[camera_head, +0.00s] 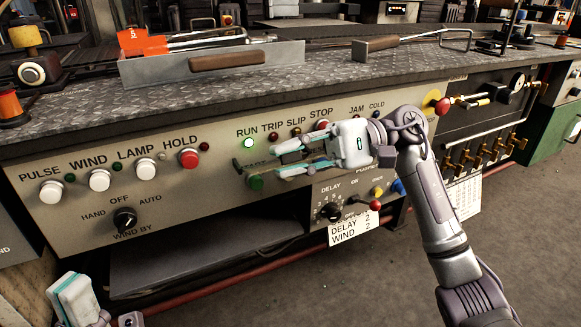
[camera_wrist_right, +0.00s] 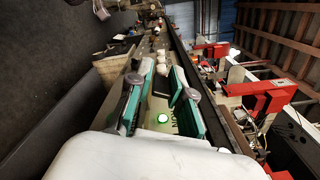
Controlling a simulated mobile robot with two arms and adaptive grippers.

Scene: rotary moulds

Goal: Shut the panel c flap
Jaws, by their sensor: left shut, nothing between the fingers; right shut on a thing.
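My right gripper (camera_head: 278,160) is in front of the upper control panel (camera_head: 225,180), below the RUN, TRIP and SLIP lamps. Its two fingers stand apart, one above the other; what they bear on cannot be made out. In the right wrist view, the fingers (camera_wrist_right: 157,90) show on both sides of a strip of panel with a lit green lamp (camera_wrist_right: 162,118). My left gripper (camera_head: 75,300) is at the bottom left, partly cut off, away from the panel. I cannot pick out a flap marked C; the right hand and arm hide part of the panel.
Buttons, a selector knob (camera_head: 124,219) and a red-tipped lever (camera_head: 374,205) stick out of the front. A tray (camera_head: 215,68) with tools sits on the bench top. The floor (camera_head: 385,285) in front is clear.

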